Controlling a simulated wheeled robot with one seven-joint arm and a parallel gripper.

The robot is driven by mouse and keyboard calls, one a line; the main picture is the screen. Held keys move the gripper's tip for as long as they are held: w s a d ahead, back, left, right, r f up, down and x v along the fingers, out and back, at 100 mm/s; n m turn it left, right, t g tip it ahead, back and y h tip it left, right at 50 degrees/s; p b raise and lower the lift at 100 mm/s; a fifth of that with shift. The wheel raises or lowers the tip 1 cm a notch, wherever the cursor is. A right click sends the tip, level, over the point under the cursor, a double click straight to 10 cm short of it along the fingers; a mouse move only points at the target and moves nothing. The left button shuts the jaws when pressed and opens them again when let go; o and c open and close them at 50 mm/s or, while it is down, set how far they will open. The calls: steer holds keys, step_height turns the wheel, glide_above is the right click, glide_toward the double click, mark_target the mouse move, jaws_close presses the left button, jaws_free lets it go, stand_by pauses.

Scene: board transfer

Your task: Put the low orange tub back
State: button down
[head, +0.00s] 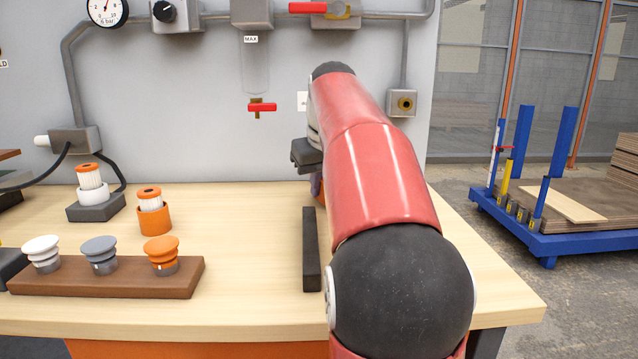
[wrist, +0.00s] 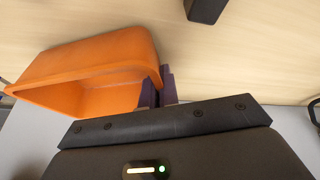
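The low orange tub (wrist: 85,62) fills the upper left of the wrist view, its open side facing the camera. My gripper (wrist: 157,92) has its purple fingers on either side of the tub's right-hand wall, one inside and one outside, closed on it. In the head view my gripper (head: 316,185) is mostly hidden behind my red arm, over the back right of the workbench. Only a sliver of orange shows there beside the arm. I cannot tell whether the tub touches the bench.
A dark bar (head: 311,250) lies on the wooden bench (head: 250,225), left of my arm. A brown rack (head: 105,280) with grey, white and orange knobs stands front left. Behind it are an orange cup (head: 155,219) with a filter and a filter on a grey base (head: 95,208).

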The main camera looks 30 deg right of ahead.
steer(key=c, duration=2.1)
jaws_free()
steer(key=shift+f, duration=0.15)
steer(key=o, duration=0.5)
steer(key=p+v, duration=0.1)
steer(key=v, duration=0.6)
steer(key=shift+s+a+r, duration=0.1)
steer(key=shift+s+r, duration=0.05)
steer(key=shift+r, duration=0.25)
steer(key=shift+s, duration=0.1)
